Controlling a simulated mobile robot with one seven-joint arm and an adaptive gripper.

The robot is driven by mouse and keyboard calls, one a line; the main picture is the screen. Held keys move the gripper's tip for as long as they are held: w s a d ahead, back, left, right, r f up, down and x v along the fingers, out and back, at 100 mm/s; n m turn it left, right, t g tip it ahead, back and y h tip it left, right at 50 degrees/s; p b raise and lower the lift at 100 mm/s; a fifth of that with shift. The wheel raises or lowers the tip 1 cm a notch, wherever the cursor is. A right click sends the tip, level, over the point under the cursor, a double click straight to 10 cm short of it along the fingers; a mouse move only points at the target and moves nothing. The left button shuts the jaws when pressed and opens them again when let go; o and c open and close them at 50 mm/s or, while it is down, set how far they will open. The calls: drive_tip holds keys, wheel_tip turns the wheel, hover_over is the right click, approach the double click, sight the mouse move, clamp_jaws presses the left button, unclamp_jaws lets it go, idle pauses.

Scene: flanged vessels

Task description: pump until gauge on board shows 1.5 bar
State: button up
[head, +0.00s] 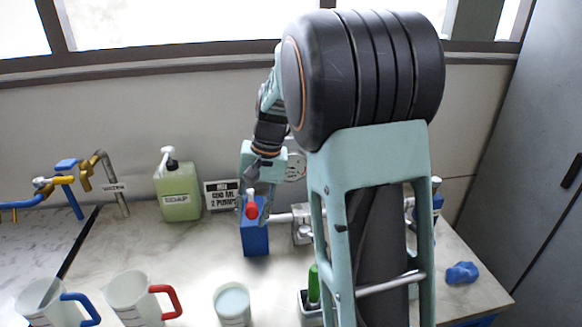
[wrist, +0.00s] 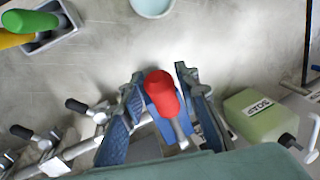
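A blue pump block (head: 255,238) stands on the bench with a red knob (head: 252,210) on its lever. In the wrist view the red knob (wrist: 163,92) lies between the two fingertips of my gripper (wrist: 160,75). The fingers are apart on either side of it; I cannot tell whether either touches it. In the head view my gripper (head: 257,186) is just above and behind the knob. A round white gauge (head: 296,168) on the wall board is partly hidden by my arm, and its reading is too small to tell.
A soap bottle (head: 178,190) and a sign (head: 222,195) stand left of the pump. Jugs (head: 128,298) and a cup (head: 232,304) stand in front. A pipe with valves (head: 302,222) runs right from the pump. A blue lump (head: 462,272) lies at far right.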

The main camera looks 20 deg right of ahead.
clamp_jaws()
idle(1.2)
